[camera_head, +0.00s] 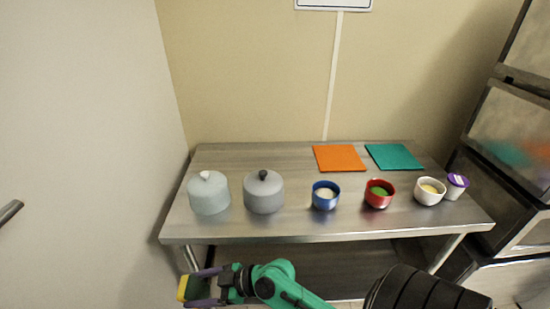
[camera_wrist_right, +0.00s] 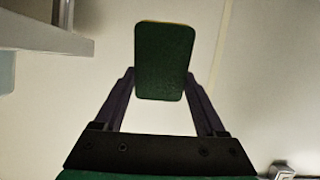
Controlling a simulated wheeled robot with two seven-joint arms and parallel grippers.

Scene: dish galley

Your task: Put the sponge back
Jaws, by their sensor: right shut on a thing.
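The sponge (camera_wrist_right: 165,62) is a block with a dark green face in the right wrist view. In the head view the sponge (camera_head: 183,288) shows a yellow side and a green side at the lower left. My right gripper (camera_head: 198,287) is shut on it and holds it in the air, below and in front of the table's front left corner. The gripper's two purple fingers (camera_wrist_right: 160,88) press on the sponge's two sides. My left gripper is not in view.
A wall stands left.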

